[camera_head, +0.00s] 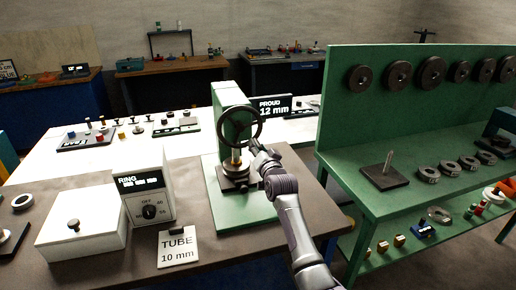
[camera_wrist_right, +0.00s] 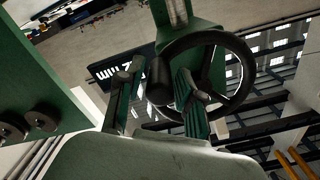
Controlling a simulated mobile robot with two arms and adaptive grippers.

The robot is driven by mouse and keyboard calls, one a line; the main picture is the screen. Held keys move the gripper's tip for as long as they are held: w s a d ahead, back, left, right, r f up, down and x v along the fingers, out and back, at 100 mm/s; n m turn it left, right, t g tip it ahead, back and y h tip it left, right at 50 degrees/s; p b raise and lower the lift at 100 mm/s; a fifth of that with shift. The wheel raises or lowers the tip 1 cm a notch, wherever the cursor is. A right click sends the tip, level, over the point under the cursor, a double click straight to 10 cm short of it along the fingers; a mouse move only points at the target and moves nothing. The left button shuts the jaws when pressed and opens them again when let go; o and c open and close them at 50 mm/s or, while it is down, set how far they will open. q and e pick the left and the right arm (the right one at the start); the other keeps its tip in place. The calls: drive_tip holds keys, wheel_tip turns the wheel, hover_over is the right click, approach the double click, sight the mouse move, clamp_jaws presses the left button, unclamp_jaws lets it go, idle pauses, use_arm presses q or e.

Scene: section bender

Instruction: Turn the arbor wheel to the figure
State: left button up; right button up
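The arbor wheel (camera_head: 260,120) is a black handwheel on the green press (camera_head: 231,108), above a dark block on a green base. The wheel also shows in the right wrist view (camera_wrist_right: 236,97), with its dark handle knob (camera_wrist_right: 159,82) toward the camera. My right gripper (camera_head: 256,149) is at the wheel's lower rim. In the right wrist view its two fingers (camera_wrist_right: 158,92) stand apart on either side of the knob, with gaps visible; contact is not clear. A sign (camera_head: 272,107) behind the wheel reads "PROUD 12 mm". My left gripper is out of view.
A box with a dial and "RING" display (camera_head: 147,202), a white box (camera_head: 82,226) and a "TUBE 10 mm" card (camera_head: 177,247) stand left of the press. A green shelf unit (camera_head: 350,135) with rings closes the right side. Brown tabletop (camera_head: 190,190) shows between.

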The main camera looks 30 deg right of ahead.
drive_tip(key=shift+o, duration=0.5)
drive_tip(key=v, duration=1.2)
